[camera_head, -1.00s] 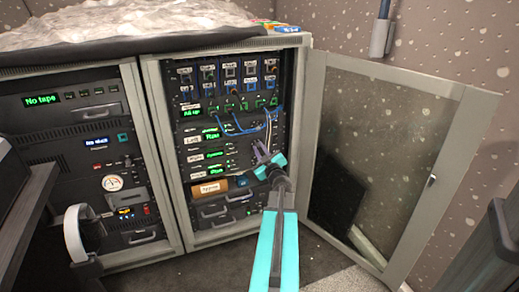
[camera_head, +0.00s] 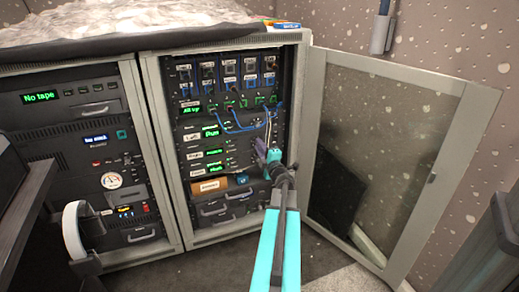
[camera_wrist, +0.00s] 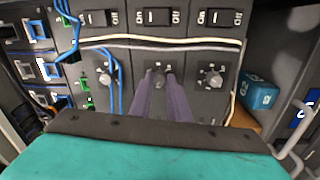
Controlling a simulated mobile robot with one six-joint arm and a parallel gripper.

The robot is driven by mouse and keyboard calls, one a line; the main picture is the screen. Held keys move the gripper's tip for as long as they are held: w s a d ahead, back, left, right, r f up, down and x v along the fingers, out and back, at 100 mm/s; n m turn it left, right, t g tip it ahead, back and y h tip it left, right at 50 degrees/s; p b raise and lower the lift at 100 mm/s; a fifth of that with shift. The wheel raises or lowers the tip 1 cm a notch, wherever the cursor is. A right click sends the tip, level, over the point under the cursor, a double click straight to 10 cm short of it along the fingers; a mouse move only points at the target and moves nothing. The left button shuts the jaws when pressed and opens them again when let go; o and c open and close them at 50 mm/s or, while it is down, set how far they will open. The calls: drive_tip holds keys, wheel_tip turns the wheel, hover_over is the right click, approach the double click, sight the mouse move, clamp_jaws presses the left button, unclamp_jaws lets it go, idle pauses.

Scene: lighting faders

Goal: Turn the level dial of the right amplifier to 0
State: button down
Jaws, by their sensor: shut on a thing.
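Three amplifiers stand stacked in the right rack, with green displays and tags too blurred to read surely. The middle amplifier (camera_head: 195,156) has its dial hidden behind my gripper. My gripper (camera_head: 262,148) reaches in at the right side of the stack. In the wrist view, where the rack appears turned sideways, my gripper (camera_wrist: 159,76) has its purple fingers closed around the middle dial. The other two dials, one to the left (camera_wrist: 105,80) and one to the right (camera_wrist: 213,77), are free. The middle dial's pointer and scale are mostly covered.
Blue cables (camera_head: 235,126) and pale cables hang close by my fingers. An orange-brown box (camera_head: 210,185) and a blue one (camera_wrist: 262,92) sit below the amplifiers. The open glass door (camera_head: 385,150) stands to the right of my arm. A headphone (camera_head: 75,228) hangs at left.

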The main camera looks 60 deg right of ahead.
drive_tip(key=n+b, duration=0.2)
drive_tip(key=n, duration=0.5)
drive_tip(key=n+y+b, duration=0.1)
drive_tip(key=n+b, duration=0.1)
drive_tip(key=n, duration=0.5)
drive_tip(key=shift+w+r+b, duration=0.1)
drive_tip(key=shift+w+b, duration=0.1)
drive_tip(key=shift+b, duration=0.15)
drive_tip(key=shift+n, duration=0.3)
drive_tip(key=c, duration=1.7)
unclamp_jaws()
drive_tip(key=shift+o, duration=0.2)
drive_tip(key=shift+s, duration=0.1)
drive_tip(key=shift+s, duration=0.1)
